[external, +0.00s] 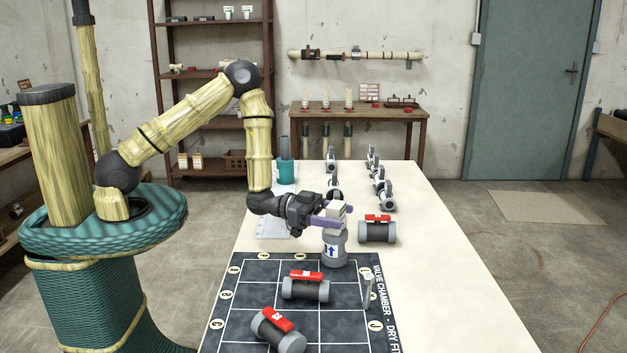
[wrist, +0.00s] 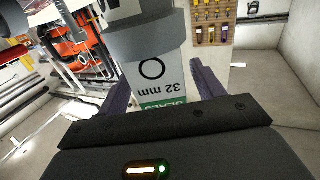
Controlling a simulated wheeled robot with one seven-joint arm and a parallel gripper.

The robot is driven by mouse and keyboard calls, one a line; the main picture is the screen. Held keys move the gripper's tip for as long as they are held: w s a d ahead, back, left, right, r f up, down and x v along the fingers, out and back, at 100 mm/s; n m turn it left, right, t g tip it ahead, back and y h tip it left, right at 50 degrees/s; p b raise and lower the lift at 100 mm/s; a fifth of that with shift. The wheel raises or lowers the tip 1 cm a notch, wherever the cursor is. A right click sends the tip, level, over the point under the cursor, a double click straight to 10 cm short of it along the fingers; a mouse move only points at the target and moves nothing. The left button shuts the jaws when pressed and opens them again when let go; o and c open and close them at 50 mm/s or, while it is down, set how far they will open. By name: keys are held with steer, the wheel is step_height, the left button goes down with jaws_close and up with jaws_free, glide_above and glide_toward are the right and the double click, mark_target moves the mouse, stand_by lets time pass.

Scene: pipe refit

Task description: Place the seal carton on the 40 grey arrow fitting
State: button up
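The seal carton (external: 337,210) is a small white box between the purple fingers of my gripper (external: 331,219). In the wrist view the carton (wrist: 155,78) shows upside down, with a ring mark, "32 mm" and a green band. My gripper (wrist: 163,88) appears shut on it; any thin gap at the fingers is hard to make out. The grey arrow fitting (external: 334,249) stands upright directly below, with a blue arrow on a white label. Its grey collar (wrist: 146,40) lies right against the carton's lower end in the wrist view. I cannot tell whether the two touch.
A red-handled valve (external: 377,230) lies just right of the fitting. Two more valves (external: 305,286) (external: 277,331) lie on the dark grid mat (external: 345,325) in front. The table's right side (external: 450,270) is clear.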

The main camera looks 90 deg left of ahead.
steer(key=shift+r, duration=0.15)
steer(key=p+v, duration=0.3)
steer(key=v, duration=0.9)
stand_by(0.3)
stand_by(0.6)
